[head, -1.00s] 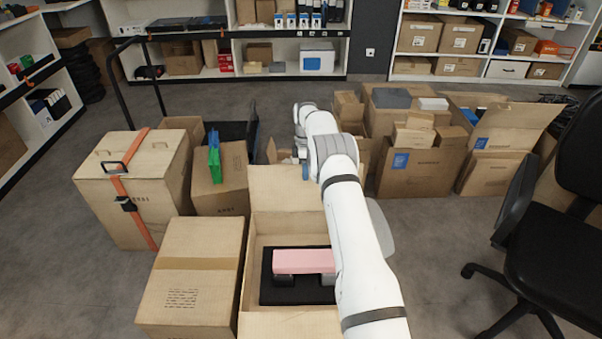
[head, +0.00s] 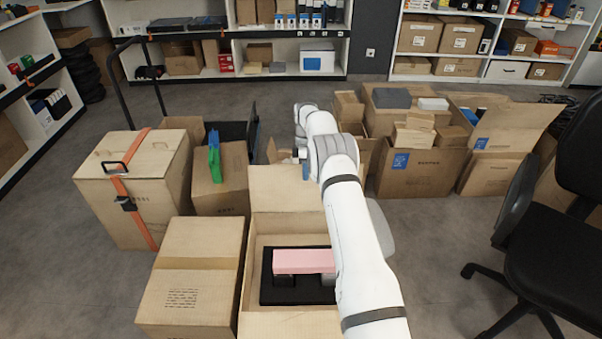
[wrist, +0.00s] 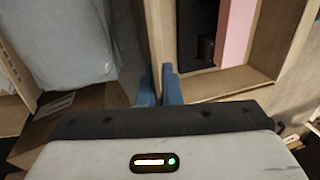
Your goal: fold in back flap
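The open carton (head: 243,285) stands at the bottom middle of the head view. Its back flap (head: 285,190) stands up, tilted away from the opening. Inside lies a pink block (head: 300,261) on a black insert (head: 275,293); both also show in the wrist view, the pink block at the top right (wrist: 237,30). My gripper shows a blue part (head: 305,171) by the flap's upper right corner. My arm hides the carton's right side.
A closed carton (head: 190,275) stands close on the left, and a strapped box (head: 140,185) behind it. Several open cartons (head: 420,170) stand behind to the right. A black chair (head: 545,225) is at the right. Bare floor (head: 435,250) lies between the arm and the chair.

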